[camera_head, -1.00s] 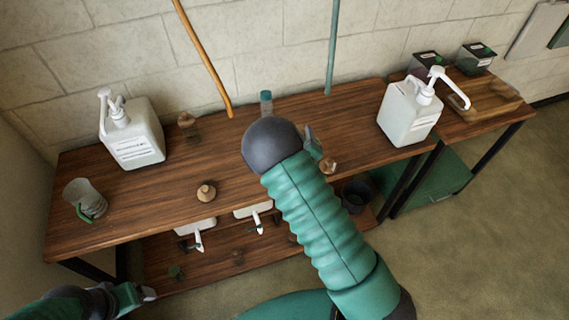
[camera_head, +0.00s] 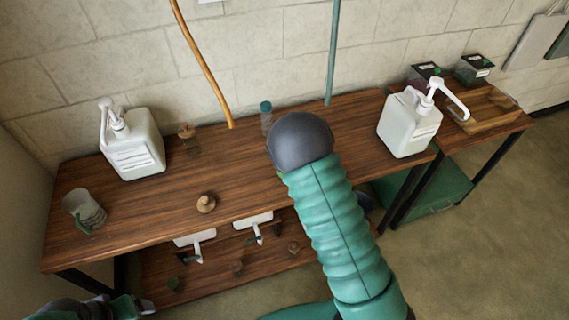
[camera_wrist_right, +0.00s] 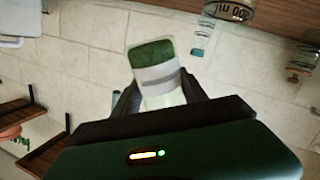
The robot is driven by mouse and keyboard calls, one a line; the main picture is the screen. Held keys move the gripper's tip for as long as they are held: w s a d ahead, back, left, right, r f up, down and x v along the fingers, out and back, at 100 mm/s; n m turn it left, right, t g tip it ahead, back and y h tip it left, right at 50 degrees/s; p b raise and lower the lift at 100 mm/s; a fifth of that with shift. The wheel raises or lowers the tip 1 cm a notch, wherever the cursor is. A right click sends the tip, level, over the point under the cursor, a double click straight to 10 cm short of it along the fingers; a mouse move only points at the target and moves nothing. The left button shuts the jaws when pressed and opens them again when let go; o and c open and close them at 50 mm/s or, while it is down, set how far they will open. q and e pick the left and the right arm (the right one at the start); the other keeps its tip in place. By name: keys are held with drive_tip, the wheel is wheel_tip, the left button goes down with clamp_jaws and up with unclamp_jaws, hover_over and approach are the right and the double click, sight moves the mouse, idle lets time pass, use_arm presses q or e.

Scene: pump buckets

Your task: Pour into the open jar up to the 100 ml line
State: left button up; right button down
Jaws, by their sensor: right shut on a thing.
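My right gripper (camera_wrist_right: 160,95) is shut on a container (camera_wrist_right: 157,70) with a dark green end, a light grey band and a pale translucent body, seen tilted in the right wrist view. In the head view my own arm hides this gripper and the container. A clear glass jar (camera_wrist_right: 229,10) with a partly readable "00 ml" mark shows at the top of the right wrist view, beside the wooden table and apart from the held container. Its level of contents cannot be told. My left gripper (camera_head: 142,305) is at the lower left of the head view, clear of the table; its jaws are unclear.
An orange hose (camera_head: 203,70) and a green hose (camera_head: 332,60) hang above.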

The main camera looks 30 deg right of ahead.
drive_tip(key=shift+r, duration=0.6)
use_arm(q)
drive_tip(key=shift+r, duration=0.3)
use_arm(e)
drive_tip(key=shift+f, duration=0.15)
drive_tip(key=shift+f+b, duration=0.2)
drive_tip(key=shift+b, duration=0.25)
drive_tip(key=m+b, duration=0.2)
drive_tip(key=m+t+b, duration=0.1)
drive_tip(key=m+b, duration=0.1)
drive_tip(key=b, duration=0.1)
drive_tip(key=shift+f+t, duration=0.15)
drive_tip(key=shift+t, duration=0.15)
drive_tip(key=shift+r+m+b, duration=0.2)
drive_tip(key=shift+m+b, duration=0.3)
drive_tip(key=shift+b, duration=0.2)
use_arm(q)
drive_tip(key=s+x, duration=0.1)
drive_tip(key=x, duration=0.5)
drive_tip(key=shift+s+f, duration=0.15)
drive_tip(key=shift+f, duration=0.45)
use_arm(e)
drive_tip(key=shift+r, duration=0.15)
use_arm(q)
drive_tip(key=shift+f, duration=0.1)
